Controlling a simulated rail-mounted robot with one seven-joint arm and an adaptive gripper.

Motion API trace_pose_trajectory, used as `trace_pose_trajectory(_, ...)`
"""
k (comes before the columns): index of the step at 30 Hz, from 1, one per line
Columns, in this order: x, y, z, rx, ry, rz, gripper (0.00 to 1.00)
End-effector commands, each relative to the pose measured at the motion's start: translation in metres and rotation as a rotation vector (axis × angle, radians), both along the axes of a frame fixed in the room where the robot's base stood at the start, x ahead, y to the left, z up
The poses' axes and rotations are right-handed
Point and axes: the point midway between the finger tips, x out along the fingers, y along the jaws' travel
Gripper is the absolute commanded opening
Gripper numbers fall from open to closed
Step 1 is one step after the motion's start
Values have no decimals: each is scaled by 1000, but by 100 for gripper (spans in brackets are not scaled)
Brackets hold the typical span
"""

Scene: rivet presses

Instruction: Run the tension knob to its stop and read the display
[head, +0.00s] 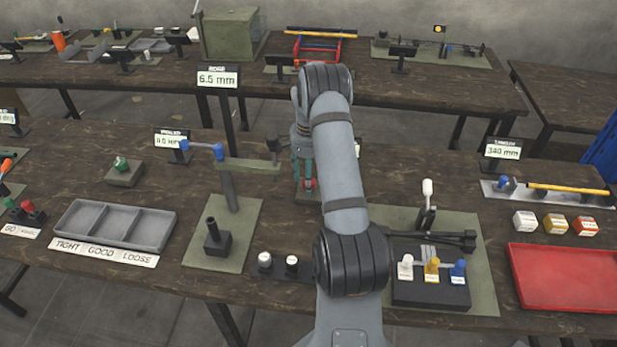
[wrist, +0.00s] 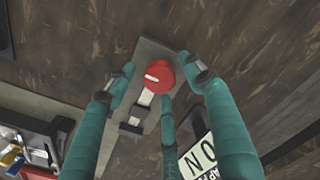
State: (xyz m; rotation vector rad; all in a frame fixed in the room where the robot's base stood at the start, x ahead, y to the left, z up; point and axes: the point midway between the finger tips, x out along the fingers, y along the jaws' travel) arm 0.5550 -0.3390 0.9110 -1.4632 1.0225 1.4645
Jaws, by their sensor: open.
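A round red knob (wrist: 159,76) with a white pointer line sits on a grey base plate (wrist: 147,101) in the wrist view. In the head view the knob (head: 309,184) shows small below my gripper (head: 304,178). My gripper's green fingers are open and spread around the knob, with gaps between fingertips and knob; I cannot tell whether any touches it. A white display (wrist: 198,155) with large dark characters is partly hidden behind a finger in the wrist view. Its full reading is not visible. In the head view my arm covers most of the display behind the knob.
Other displays stand on the table, one reading 6.5 mm (head: 217,79) and one at right reading about 340 mm (head: 503,152). A lever fixture (head: 222,168) stands left of the knob. A red tray (head: 565,278) and grey sorting tray (head: 115,224) lie farther off.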

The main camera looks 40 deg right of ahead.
Motion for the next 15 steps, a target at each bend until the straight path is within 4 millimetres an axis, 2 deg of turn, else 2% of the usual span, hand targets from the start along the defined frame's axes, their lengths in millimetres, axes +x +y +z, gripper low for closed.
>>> trace_pose_trajectory(8,0,0,-2,-1,-1,0,53)
trace_pose_trajectory(15,0,0,-1,0,-1,0,39)
